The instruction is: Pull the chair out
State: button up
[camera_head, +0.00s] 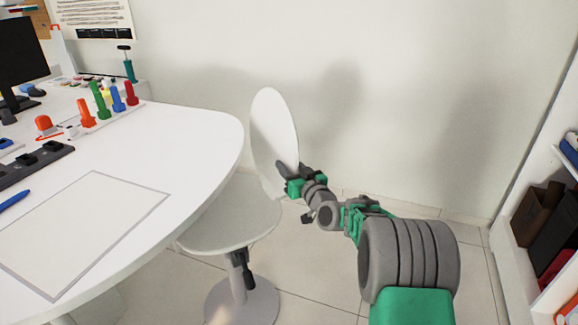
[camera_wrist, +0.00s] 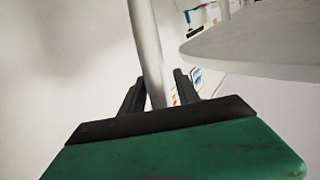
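The white chair (camera_head: 228,222) stands at the rounded end of the white desk, with its seat partly under the desk edge. Its oval backrest (camera_head: 272,128) rises upright on the side facing the wall. My gripper (camera_head: 286,175) is at the lower right edge of the backrest. In the wrist view the backrest edge (camera_wrist: 147,45) passes between the two fingers of my gripper (camera_wrist: 159,76). The left finger is close to the backrest; a gap shows beside the right finger. Contact on the left side is unclear.
The white desk (camera_head: 200,130) fills the left, bearing a framed sheet (camera_head: 85,230), coloured pegs (camera_head: 100,100) and a monitor (camera_head: 20,60). The wall is close behind the chair. An open shelf (camera_head: 515,270) stands at the right. Tiled floor (camera_head: 315,260) is clear between the chair and shelf.

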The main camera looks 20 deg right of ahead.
jog(key=shift+w, duration=0.25)
jog(key=shift+c, duration=0.5)
grip_shut()
dwell(0.8)
